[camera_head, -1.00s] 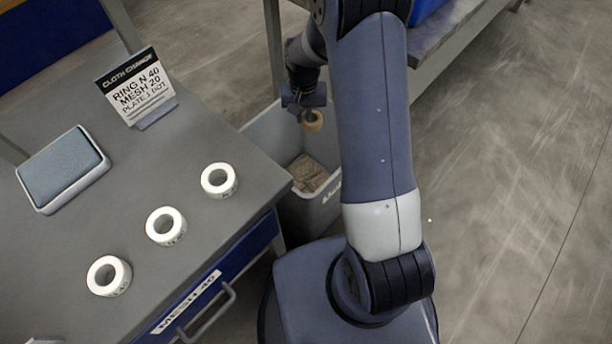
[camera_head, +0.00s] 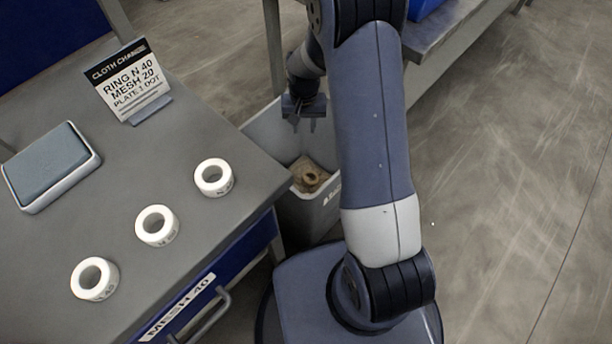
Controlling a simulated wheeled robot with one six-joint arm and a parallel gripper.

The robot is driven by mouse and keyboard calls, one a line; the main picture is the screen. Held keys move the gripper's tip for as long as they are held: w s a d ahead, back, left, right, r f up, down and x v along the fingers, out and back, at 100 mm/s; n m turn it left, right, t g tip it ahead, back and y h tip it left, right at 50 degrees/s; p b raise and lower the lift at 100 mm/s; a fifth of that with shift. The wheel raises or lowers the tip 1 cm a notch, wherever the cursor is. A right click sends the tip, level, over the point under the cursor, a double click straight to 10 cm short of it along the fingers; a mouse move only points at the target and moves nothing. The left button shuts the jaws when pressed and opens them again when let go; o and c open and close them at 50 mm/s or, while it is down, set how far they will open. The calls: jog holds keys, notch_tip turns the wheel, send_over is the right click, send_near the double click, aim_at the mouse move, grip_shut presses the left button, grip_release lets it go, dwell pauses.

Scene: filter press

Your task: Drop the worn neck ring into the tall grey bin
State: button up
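The worn neck ring (camera_head: 312,179), brownish-tan, lies inside the tall grey bin (camera_head: 322,211) on top of crumpled tan material. The bin stands on the floor at the right end of the grey table, partly hidden by the table corner and my arm. My gripper (camera_head: 305,126) hangs above the bin, fingers pointing down and apart, with nothing between them. It is clear of the ring below it.
Three white rings (camera_head: 213,177) stand in a row on the grey table (camera_head: 120,180). A sign (camera_head: 128,82) reading "RING N 40 MESH 20 PLATE 1 DOT" and a grey-blue pad (camera_head: 50,165) are behind them. A blue drawer (camera_head: 185,312) labelled "MESH 40" is below. Open floor lies right.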

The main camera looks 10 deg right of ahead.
jog(key=shift+o, duration=0.5)
notch_tip(320, 180, up, 11)
jog(key=p, duration=0.2)
jog(key=shift+f, duration=0.15)
notch_tip(320, 180, down, 11)
jog(key=b, duration=0.2)
notch_tip(320, 180, up, 6)
jog(key=p, duration=0.4)
